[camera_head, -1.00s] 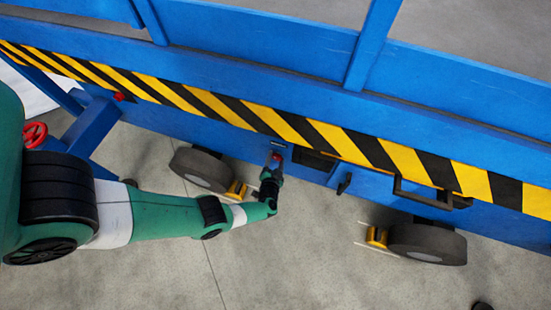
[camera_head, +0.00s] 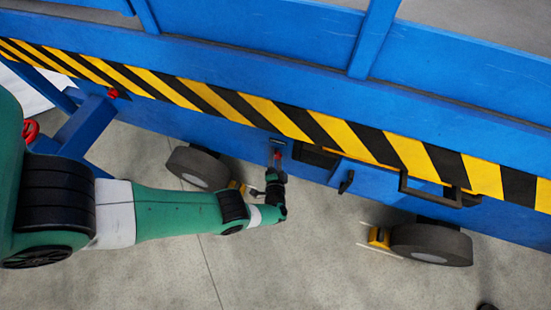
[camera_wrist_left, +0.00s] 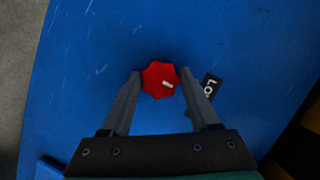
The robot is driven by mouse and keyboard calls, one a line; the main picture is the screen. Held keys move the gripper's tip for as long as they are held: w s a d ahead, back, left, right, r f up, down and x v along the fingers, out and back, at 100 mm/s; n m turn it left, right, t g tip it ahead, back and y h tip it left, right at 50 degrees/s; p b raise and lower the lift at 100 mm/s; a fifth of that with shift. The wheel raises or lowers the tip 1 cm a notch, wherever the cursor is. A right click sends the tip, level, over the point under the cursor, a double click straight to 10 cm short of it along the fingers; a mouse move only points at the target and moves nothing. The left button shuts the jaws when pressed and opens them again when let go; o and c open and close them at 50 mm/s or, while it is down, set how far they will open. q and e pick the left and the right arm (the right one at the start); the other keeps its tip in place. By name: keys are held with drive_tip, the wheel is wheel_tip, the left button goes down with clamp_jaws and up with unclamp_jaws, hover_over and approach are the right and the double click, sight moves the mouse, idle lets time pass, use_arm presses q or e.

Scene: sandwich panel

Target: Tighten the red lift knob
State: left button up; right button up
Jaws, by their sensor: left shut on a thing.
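The red lift knob (camera_wrist_left: 160,82) is a lobed red knob with a white mark, on a blue panel in the left wrist view. My left gripper (camera_wrist_left: 160,75) has one grey finger on each side of it and is shut on it. In the head view the knob (camera_head: 277,155) is a small red spot below the striped band, with my left gripper (camera_head: 275,172) at it from below. My right gripper is not in view.
Right of the knob are a dark recess (camera_head: 316,157), a black latch handle (camera_head: 346,182) and a protruding black bar (camera_head: 432,201). Wheels (camera_head: 430,243) and a yellow chock (camera_head: 378,237) stand below. Another small red knob (camera_head: 113,93) is at the left. Concrete floor lies in front.

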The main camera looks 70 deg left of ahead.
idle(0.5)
use_arm(q)
drive_tip(key=o, duration=1.4)
drive_tip(key=shift+c, duration=0.2)
drive_tip(key=shift+d, duration=0.1)
drive_tip(key=shift+s+d+r, duration=0.1)
drive_tip(key=shift+d+r, duration=0.1)
drive_tip(key=shift+d, duration=0.1)
drive_tip(key=p+v, duration=0.3)
drive_tip(key=v, duration=0.7)
drive_tip(key=shift+s+d+f, duration=0.2)
drive_tip(key=shift+d, duration=0.2)
